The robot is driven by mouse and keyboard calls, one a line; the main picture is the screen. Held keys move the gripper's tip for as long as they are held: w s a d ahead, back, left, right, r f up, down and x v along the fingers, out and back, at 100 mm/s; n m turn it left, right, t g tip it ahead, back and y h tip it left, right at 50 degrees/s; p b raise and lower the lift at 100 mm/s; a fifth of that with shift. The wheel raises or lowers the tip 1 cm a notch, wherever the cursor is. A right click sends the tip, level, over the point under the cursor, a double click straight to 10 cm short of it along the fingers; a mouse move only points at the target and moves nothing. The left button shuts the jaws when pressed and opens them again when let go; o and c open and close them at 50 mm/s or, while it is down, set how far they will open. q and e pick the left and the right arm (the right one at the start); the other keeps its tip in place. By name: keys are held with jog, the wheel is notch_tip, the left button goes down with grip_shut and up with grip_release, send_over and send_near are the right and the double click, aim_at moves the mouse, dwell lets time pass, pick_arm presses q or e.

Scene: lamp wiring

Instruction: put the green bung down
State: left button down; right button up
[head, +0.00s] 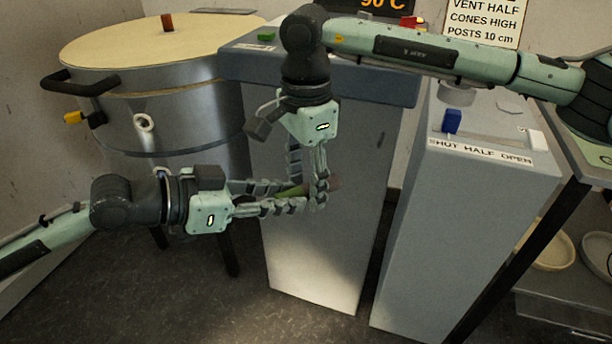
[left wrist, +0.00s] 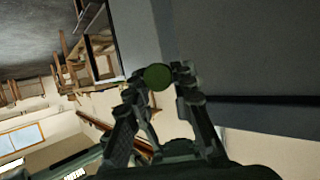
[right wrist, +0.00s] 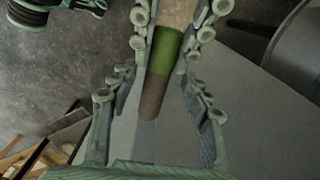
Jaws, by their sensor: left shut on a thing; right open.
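The green bung (head: 291,189) is held level between the fingers of my left gripper (head: 303,194), in front of the grey cabinet. In the left wrist view its round green end (left wrist: 157,77) sits between the fingertips. In the right wrist view it shows as a rod with a tan part, a green band (right wrist: 166,52) and a brown part. My right gripper (head: 309,178) comes down from above with its fingers open on either side of the bung. I cannot tell whether they touch it. Crossing fingers partly hide the bung in the head view.
A round metal kiln (head: 195,125) with a reddish-brown peg (head: 167,22) on its lid stands at left. The grey cabinet (head: 315,240) is behind the grippers. A second grey box (head: 465,210) with a blue slider knob (head: 452,120) stands at right. Shelves with dishes (head: 552,252) are beyond.

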jog(key=shift+c, duration=0.4)
jog(key=c, duration=0.9)
pick_arm(q)
jog(key=c, duration=1.2)
grip_release()
pick_arm(e)
grip_shut()
